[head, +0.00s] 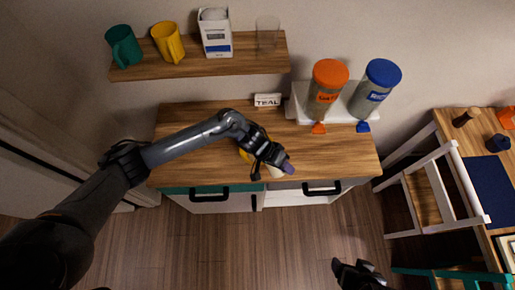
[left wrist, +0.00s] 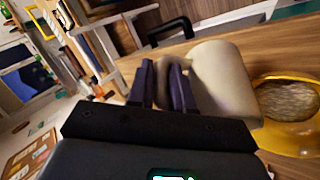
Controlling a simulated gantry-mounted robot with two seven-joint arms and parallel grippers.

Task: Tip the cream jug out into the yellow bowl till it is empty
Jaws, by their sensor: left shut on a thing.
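The cream jug (left wrist: 226,84) is a pale cylinder in the left wrist view, its handle between the fingers of my left gripper (left wrist: 165,85). In the head view the jug (head: 276,171) is mostly hidden by my left gripper (head: 279,165), which is shut on it over the cabinet's front edge. The jug's inside is hidden, and I cannot tell its tilt. The yellow bowl (left wrist: 296,140) is right beside the jug in the left wrist view and holds something grey-brown. In the head view only a sliver of the bowl (head: 244,155) shows. My right gripper (head: 358,272) is low, away from the cabinet.
The wooden cabinet top (head: 335,153) has free room at right and left. A TEAL sign (head: 267,100) and orange-lidded (head: 327,88) and blue-lidded (head: 375,88) dispensers stand at the back. A shelf (head: 200,67) above holds mugs, a box and a glass. Black handles (head: 322,189) jut from the front.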

